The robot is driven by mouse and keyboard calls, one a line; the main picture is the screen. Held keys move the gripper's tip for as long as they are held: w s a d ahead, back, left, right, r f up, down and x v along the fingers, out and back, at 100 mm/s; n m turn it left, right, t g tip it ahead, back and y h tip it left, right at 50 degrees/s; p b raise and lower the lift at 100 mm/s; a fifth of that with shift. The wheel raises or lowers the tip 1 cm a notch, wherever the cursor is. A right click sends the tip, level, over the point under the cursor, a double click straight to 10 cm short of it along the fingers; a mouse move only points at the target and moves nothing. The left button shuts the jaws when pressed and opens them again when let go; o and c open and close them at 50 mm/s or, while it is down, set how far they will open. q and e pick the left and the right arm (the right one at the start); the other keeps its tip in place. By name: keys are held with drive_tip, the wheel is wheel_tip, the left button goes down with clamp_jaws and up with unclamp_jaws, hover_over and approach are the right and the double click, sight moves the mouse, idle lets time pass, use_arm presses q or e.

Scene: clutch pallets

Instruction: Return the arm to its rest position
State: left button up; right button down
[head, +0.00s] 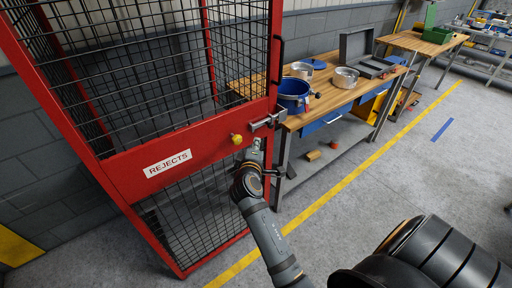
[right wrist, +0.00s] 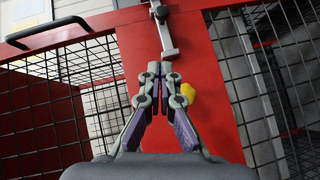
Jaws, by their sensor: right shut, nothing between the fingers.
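My right gripper (right wrist: 160,72) is shut and empty in the right wrist view, its fingertips together in front of the red cage door frame. In the head view the right gripper (head: 256,150) is at the door's edge, just below the metal latch (head: 268,121). The latch also shows in the right wrist view (right wrist: 165,30), right above the fingertips; I cannot tell whether they touch. The red mesh cage (head: 150,165) carries a white REJECTS label (head: 168,163) and a yellow knob (head: 237,139). My left gripper is not in view.

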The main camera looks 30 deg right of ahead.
drive_tip(key=a+f+n+g+y, duration=0.1)
drive_tip(key=a+f+y, duration=0.1)
drive_tip(key=f, duration=0.7)
drive_tip(key=a+f+y, duration=0.2)
drive_tip(key=a+f, duration=0.1)
drive_tip(key=f, duration=0.6)
drive_tip(key=s+a+f+m+g+y, duration=0.15)
drive_tip(key=s+f, duration=0.35)
drive_tip(key=f, duration=0.5)
drive_tip(key=s+a+f+g+y, duration=0.1)
drive_tip(key=s+f+g+y, duration=0.1)
drive_tip(key=s+f, duration=0.6)
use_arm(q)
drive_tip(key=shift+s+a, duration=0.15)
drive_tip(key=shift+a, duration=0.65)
use_arm(e)
drive_tip(key=s+d+f+m+g, duration=0.1)
drive_tip(key=s+f+m+g, duration=0.1)
drive_tip(key=s+f, duration=0.5)
drive_tip(key=s+d+f+m+g+y, duration=0.1)
drive_tip(key=s+f, duration=0.6)
drive_tip(key=s, duration=0.7)
drive_tip(key=s+d+f+m+g, duration=0.1)
drive_tip(key=s+f+m+g, duration=0.2)
drive_tip(key=s+f, duration=0.4)
drive_tip(key=s+m, duration=0.1)
drive_tip(key=s, duration=0.3)
drive_tip(key=shift+s+d+f+g+y, duration=0.15)
drive_tip(key=shift+s+d+g+y, duration=0.05)
drive_tip(key=shift+g+y, duration=0.15)
